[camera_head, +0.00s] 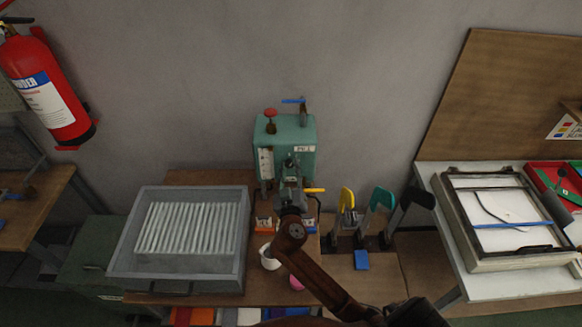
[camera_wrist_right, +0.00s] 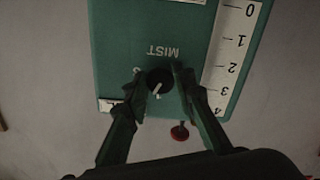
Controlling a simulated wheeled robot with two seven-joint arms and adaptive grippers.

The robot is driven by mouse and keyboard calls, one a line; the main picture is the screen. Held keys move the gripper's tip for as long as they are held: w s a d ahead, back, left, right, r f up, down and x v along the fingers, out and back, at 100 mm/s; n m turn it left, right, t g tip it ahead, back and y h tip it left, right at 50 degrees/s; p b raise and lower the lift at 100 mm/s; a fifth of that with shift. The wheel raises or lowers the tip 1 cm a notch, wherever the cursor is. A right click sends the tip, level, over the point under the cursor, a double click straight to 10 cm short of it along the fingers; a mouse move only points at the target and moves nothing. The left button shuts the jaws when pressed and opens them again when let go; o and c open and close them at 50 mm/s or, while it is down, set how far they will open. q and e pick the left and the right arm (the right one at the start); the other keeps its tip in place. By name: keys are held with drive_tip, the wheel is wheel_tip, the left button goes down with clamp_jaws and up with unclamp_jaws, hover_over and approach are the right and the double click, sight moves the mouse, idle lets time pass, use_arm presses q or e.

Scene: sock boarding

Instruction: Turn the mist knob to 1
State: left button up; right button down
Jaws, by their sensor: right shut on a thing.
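The teal machine (camera_head: 268,133) stands against the wall in the head view. In the right wrist view its front panel (camera_wrist_right: 118,40) appears upside down, with the word MIST above a round black mist knob (camera_wrist_right: 159,82). A white mark on the knob points down and slightly left in that picture. My right gripper (camera_wrist_right: 156,76) has one finger on each side of the knob and is shut on it. In the head view my right gripper (camera_head: 291,172) is at the machine's front and hides the knob. My left gripper is out of view.
A 0-to-4 scale (camera_wrist_right: 232,68) runs beside the knob. A red knob (camera_head: 270,113) and blue lever (camera_head: 293,100) top the machine. A grey tray (camera_head: 120,262) is left; yellow (camera_head: 346,198), teal (camera_head: 381,197) and black boards stand right. A white cup (camera_head: 269,261) is in front.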

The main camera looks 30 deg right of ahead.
drive_tip(key=n+p, duration=0.2)
drive_tip(key=n, duration=0.2)
drive_tip(key=shift+n, duration=0.3)
drive_tip(key=shift+s+f, duration=0.1)
idle(0.4)
drive_tip(key=c, duration=1.6)
unclamp_jaws()
drive_tip(key=v, duration=1.2)
